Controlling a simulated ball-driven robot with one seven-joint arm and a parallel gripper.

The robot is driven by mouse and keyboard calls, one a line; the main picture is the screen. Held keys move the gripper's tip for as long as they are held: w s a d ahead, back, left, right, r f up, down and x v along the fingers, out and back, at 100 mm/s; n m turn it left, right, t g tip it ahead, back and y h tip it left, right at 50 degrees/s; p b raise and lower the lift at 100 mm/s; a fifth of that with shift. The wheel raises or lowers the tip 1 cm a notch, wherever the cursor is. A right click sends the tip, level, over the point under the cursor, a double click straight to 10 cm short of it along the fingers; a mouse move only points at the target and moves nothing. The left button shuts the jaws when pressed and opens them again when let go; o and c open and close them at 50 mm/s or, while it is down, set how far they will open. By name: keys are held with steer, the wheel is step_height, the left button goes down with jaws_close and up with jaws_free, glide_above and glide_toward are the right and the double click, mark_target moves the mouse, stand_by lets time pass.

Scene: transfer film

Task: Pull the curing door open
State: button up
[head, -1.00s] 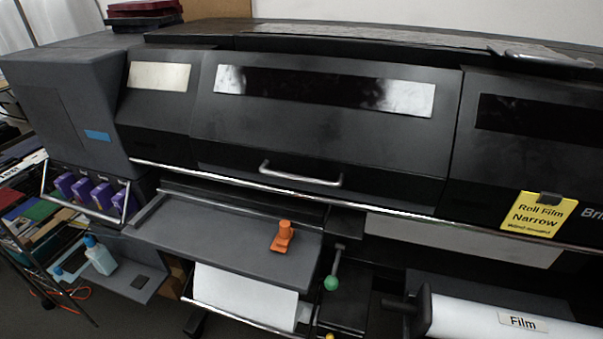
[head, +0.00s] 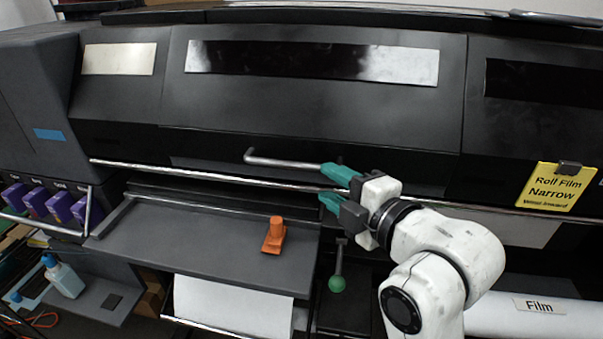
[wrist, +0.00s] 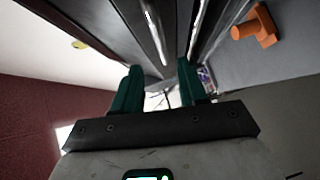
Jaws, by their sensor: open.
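A wide black door (head: 310,110) with a dark glossy window strip fills the middle of the printer's front; I take it for the curing door. It looks closed. Its silver bar handle (head: 285,161) runs along its lower part. My gripper (head: 323,185) has green fingers, open and empty, near the handle's right end. The upper finger overlaps that end in the head view; contact cannot be told. In the wrist view the open fingers (wrist: 160,70) point toward the printer's front, with a shiny bar (wrist: 155,35) beyond them.
A long silver rail (head: 200,172) runs below the handle, behind my fingers. A grey shelf (head: 190,230) juts out below, with an orange clamp-like piece (head: 274,235) on it. A green-knobbed lever (head: 337,283) hangs beside the shelf. A yellow sign (head: 556,187) hangs at right.

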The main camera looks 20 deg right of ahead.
mark_target(302, 168)
steer(key=p+x, duration=0.1)
steer(key=x, duration=0.8)
steer(key=shift+f, duration=0.1)
jaws_close()
stand_by(0.4)
